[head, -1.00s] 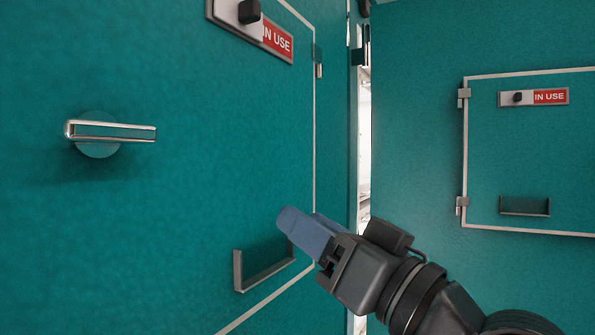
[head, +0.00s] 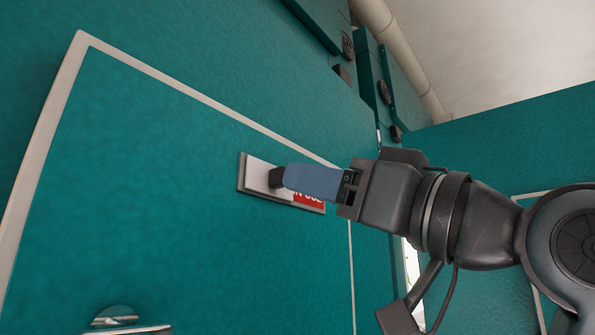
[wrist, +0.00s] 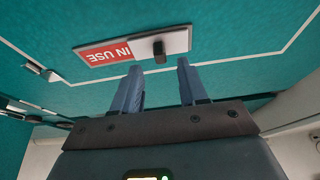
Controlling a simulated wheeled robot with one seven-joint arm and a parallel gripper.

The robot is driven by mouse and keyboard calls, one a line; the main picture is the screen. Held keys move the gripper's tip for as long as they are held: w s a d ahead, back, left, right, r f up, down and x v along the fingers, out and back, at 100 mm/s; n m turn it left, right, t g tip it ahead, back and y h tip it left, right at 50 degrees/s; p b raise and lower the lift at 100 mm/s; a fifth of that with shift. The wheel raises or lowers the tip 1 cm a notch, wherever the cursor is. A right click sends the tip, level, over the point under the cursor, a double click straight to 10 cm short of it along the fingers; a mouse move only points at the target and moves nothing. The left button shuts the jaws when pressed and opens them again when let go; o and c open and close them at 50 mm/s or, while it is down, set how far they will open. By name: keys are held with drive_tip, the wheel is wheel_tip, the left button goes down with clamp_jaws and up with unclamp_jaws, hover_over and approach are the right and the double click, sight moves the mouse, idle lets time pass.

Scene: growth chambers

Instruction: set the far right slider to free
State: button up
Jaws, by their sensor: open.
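A slider plate (head: 256,174) with a black knob (head: 277,178) and a red IN USE label (head: 311,200) is on the teal door in front of me. My gripper (head: 287,177) is open, with its blue fingertips at the knob in the head view and hiding part of the label. In the wrist view the plate (wrist: 177,43) appears upside down, and the knob (wrist: 159,51) lies between the two fingertips (wrist: 158,66), beside the red label (wrist: 105,55). I cannot tell whether a finger touches it. The sliding part shows white, with IN USE visible.
A chrome handle (head: 118,318) sits low on the same door at the left. Pale lines edge the door. Another teal wall (head: 505,140) stands at the right, largely behind my arm. A pipe (head: 403,55) runs above. The space before the door is otherwise clear.

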sight(278, 178)
drive_tip(key=shift+p+x, duration=0.35)
drive_tip(key=shift+x, duration=1.65)
drive_tip(key=shift+c, duration=0.2)
clamp_jaws()
